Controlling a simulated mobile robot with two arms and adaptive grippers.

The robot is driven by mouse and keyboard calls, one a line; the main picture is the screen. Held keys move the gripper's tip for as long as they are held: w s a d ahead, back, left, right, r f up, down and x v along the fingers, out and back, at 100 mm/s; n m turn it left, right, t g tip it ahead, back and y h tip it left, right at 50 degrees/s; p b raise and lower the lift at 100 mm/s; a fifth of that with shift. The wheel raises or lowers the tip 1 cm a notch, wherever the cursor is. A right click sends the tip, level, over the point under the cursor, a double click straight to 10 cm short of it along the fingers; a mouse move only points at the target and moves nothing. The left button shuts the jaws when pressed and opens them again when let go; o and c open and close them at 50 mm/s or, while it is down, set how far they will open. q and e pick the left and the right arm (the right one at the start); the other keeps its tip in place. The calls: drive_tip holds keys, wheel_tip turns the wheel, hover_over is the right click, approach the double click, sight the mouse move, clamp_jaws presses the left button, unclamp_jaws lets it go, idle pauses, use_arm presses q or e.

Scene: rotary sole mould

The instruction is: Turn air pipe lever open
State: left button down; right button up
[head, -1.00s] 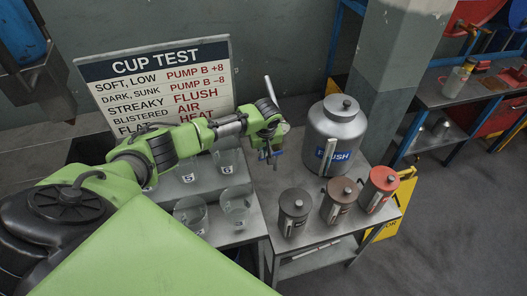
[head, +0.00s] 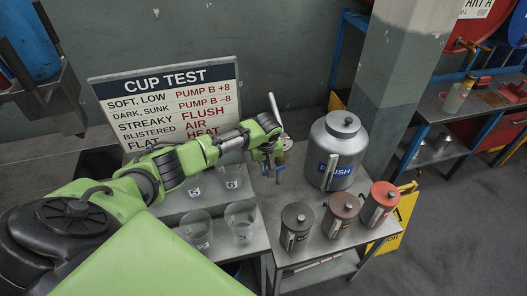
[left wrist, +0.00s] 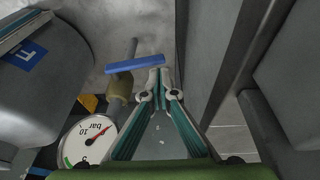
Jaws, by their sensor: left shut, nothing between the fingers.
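The air pipe lever is a blue bar (left wrist: 135,64) in the left wrist view. It lies across a brass-coloured valve (left wrist: 119,86) on a thin grey pipe. A round pressure gauge (left wrist: 88,137) marked bar sits beside the valve, its red needle visible. My left gripper (left wrist: 160,76) is shut and empty, its fingertips at the lever's right end. I cannot tell whether they touch it. In the head view my left gripper (head: 272,168) points down behind the metal table, left of the FLUSH can, and hides most of the valve. My right gripper is not in view.
The large FLUSH can (head: 335,150) stands close right of the left gripper. Three smaller lidded cans, grey (head: 297,227), brown (head: 340,214) and red (head: 379,204), stand in front. Several clear cups (head: 241,219) are at left, below the CUP TEST sign (head: 165,105).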

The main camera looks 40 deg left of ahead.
use_arm(q)
drive_tip(key=s+a+b+v, duration=0.1)
drive_tip(key=b+v, duration=0.1)
drive_tip(key=v, duration=1)
drive_tip(key=w+d+r+m+t+b, duration=0.1)
drive_tip(key=w+d+r+t+b, duration=0.15)
drive_tip(key=w+r, duration=0.55)
drive_tip(key=s+a+f+n+g+b, duration=0.1)
drive_tip(key=s+a+f+g, duration=0.1)
drive_tip(key=s+f, duration=0.55)
drive_tip(key=d+p+x, duration=0.2)
drive_tip(key=x, duration=1.2)
drive_tip(key=shift+a+f, duration=0.15)
drive_tip(key=shift+f, duration=0.05)
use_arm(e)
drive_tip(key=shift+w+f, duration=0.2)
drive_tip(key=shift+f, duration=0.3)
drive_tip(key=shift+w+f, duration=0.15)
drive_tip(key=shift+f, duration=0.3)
